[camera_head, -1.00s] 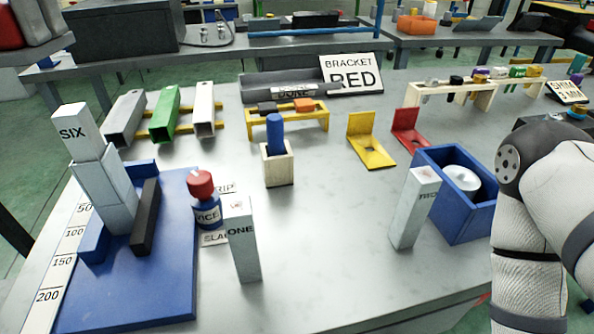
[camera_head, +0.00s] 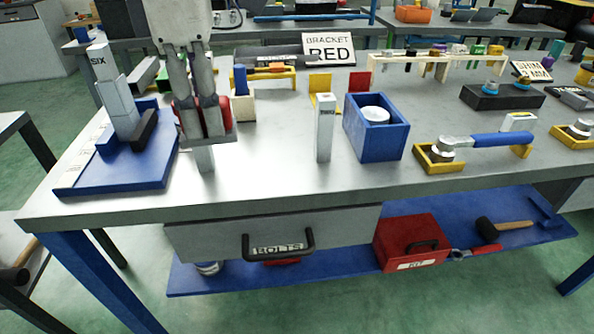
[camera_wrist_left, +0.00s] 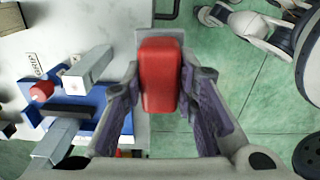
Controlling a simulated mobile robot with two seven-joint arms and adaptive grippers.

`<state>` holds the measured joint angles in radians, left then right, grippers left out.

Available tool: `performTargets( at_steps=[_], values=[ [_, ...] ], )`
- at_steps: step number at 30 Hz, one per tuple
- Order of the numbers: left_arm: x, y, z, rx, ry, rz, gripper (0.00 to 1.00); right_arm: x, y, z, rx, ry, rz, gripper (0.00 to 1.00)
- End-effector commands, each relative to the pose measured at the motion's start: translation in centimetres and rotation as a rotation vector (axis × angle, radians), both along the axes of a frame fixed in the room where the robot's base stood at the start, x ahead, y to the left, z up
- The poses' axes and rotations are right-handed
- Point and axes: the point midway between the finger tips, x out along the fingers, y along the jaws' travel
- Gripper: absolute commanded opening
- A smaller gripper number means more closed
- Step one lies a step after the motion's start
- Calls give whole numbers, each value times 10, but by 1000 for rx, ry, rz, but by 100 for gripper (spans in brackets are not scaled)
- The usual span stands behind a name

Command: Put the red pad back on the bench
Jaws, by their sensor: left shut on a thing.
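My left gripper (camera_head: 203,125) comes down in front of the bench (camera_head: 262,160) near its left part, fingers pointing down. It is shut on the red pad (camera_wrist_left: 161,75), a red block with rounded edges lying between the two fingers in the left wrist view. In the head view a red part of the pad (camera_head: 226,112) shows beside the fingers, which hide most of it. In the wrist view the pad overlaps the bench's edge, with green floor to its right. I cannot tell its height over the bench. My right gripper is not in view.
A blue base (camera_head: 120,175) with stacked grey blocks stands at the left. Block TWO (camera_head: 325,130) and a blue bin (camera_head: 380,142) stand to the right. The bench top between gripper and block TWO looks clear. A drawer (camera_head: 335,226) and red kit box (camera_head: 408,240) are below.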

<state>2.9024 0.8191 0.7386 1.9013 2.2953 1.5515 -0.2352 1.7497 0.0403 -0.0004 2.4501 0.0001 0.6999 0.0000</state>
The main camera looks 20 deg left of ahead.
Motion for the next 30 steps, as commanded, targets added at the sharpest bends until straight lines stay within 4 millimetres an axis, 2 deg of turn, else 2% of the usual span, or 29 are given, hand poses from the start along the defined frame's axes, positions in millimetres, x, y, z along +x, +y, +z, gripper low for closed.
performTargets(
  at_steps=[5,9,13,18,25,30],
  values=[
    [4,0,-9,-4,2,-47,0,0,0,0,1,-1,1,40],
    [42,5,-27,-2,6,-48,0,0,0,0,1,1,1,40],
    [86,12,-55,-3,20,-46,0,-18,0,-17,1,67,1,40],
    [118,17,-90,-3,15,-49,0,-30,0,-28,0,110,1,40],
    [135,19,-106,-4,6,-49,0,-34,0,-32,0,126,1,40],
    [136,20,-135,-4,3,-50,0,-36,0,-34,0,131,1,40]
  ],
)
